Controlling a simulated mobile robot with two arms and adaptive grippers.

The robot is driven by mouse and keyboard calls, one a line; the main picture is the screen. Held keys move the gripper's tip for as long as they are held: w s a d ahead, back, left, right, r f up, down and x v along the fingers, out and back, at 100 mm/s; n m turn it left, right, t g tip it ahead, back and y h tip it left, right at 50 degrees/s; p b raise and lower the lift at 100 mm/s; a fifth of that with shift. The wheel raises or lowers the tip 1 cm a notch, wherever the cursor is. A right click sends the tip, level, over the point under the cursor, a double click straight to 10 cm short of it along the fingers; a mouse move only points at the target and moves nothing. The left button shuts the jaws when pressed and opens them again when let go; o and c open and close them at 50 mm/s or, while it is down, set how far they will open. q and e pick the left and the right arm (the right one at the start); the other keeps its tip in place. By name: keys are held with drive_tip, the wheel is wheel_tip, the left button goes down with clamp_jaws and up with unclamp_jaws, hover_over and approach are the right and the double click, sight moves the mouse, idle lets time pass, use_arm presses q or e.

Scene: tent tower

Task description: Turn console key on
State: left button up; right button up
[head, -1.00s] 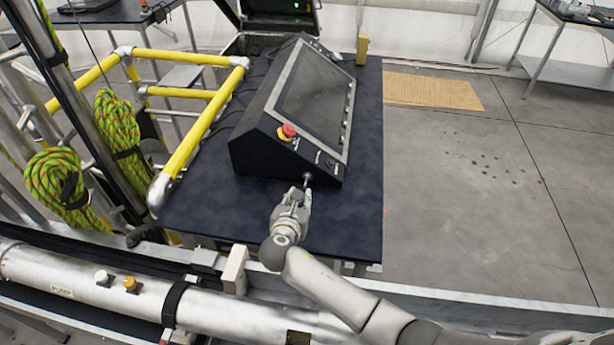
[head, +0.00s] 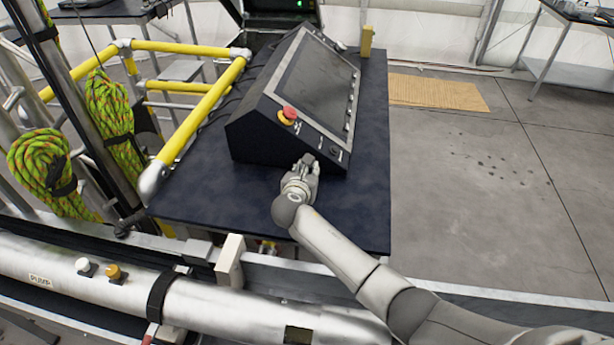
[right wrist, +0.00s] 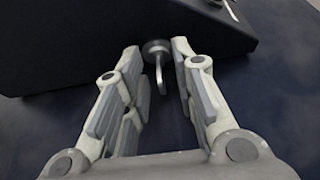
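The black console (head: 262,140), with a sloped screen (head: 318,80), stands on a dark table. The key (right wrist: 158,62) is a metal, hook-shaped piece on a round lock in the console's near side face. My right gripper (head: 309,162) is at that face and hides the key in the head view. In the right wrist view my right gripper (right wrist: 157,55) is open, with a finger on each side of the key. Gaps show between the key and both fingers. My left gripper is out of view.
A red and yellow emergency button (head: 288,115) sits on the console's panel close to my right gripper. A yellow railing (head: 200,122) runs along the left. The dark tabletop (head: 345,205) is clear in front of the console. A silver pipe (head: 240,320) crosses the foreground.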

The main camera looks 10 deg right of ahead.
drive_tip(key=shift+c, duration=0.3)
clamp_jaws()
drive_tip(key=shift+d+m+t+y+p, duration=0.25)
drive_tip(key=shift+m+y+p, duration=0.35)
drive_tip(key=shift+m, duration=0.5)
drive_tip(key=shift+s+f+m+t+y+b, duration=0.15)
drive_tip(key=shift+m+t+y+b, duration=0.55)
drive_tip(key=shift+m, duration=0.5)
drive_tip(key=shift+o, duration=0.3)
unclamp_jaws()
